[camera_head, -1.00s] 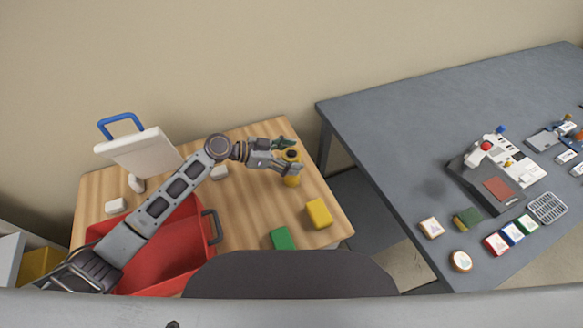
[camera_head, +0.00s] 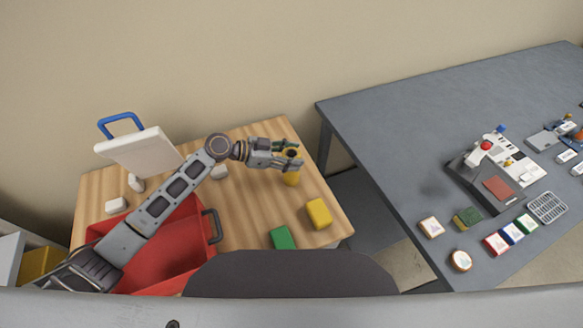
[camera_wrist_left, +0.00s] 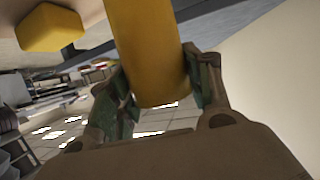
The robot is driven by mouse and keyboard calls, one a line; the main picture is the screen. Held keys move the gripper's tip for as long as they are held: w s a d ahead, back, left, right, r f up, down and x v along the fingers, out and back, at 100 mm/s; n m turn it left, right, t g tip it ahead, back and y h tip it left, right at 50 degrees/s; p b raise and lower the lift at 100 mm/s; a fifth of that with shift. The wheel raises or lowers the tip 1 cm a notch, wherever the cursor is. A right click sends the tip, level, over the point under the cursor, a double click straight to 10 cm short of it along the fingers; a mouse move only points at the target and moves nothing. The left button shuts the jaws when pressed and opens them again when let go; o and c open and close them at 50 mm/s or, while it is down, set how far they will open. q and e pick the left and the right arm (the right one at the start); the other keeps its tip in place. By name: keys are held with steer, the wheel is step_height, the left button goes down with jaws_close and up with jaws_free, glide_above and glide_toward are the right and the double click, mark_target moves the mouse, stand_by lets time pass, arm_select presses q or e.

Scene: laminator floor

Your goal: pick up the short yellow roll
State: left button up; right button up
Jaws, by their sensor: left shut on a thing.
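The short yellow roll (camera_head: 291,179) stands upright near the back right edge of the wooden table. My left gripper (camera_head: 289,158) reaches it from the left, and its fingers are around the upper part of the roll. In the left wrist view the roll (camera_wrist_left: 146,45) sits between the two green-padded fingers of the gripper (camera_wrist_left: 165,88), which is shut on it. I cannot tell whether the roll's base touches the table. My right gripper is not in view.
A yellow block (camera_head: 318,213) and a green block (camera_head: 283,238) lie in front of the roll. A red crate (camera_head: 165,262) is at the left. White pieces (camera_head: 116,205) and a white board with a blue handle (camera_head: 138,150) stand behind. A grey table (camera_head: 400,130) is at the right.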

arm_select(q)
jaws_close()
steer(key=shift+w+r, duration=0.1)
steer(key=shift+r, duration=0.4)
step_height(320, 180, up, 9)
steer(key=shift+r+b, duration=0.1)
steer(key=shift+b, duration=0.5)
